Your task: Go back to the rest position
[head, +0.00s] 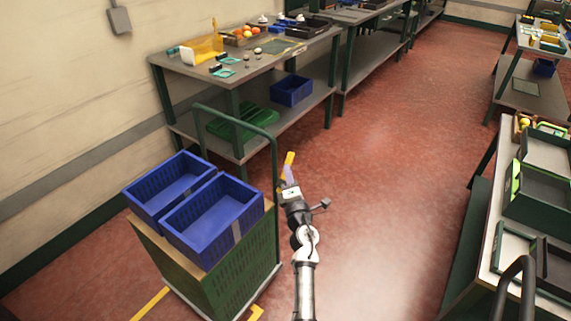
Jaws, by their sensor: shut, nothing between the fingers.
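My arm reaches up from the bottom middle of the head view. My gripper (287,178) is at its end, over the red floor, just right of the green cart. It is small in the picture and looks shut, with nothing seen in it. Two blue crates stand side by side on the cart: the left crate (140,205) and the right crate (232,250). Both look empty. No oranges show in either crate.
The green cart (245,277) has an upright handle near my gripper. A workbench (180,70) with trays, fruit and small items stands behind. A blue bin (291,91) sits on its lower shelf. Another table (484,270) with trays is at right. The floor (390,170) between is clear.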

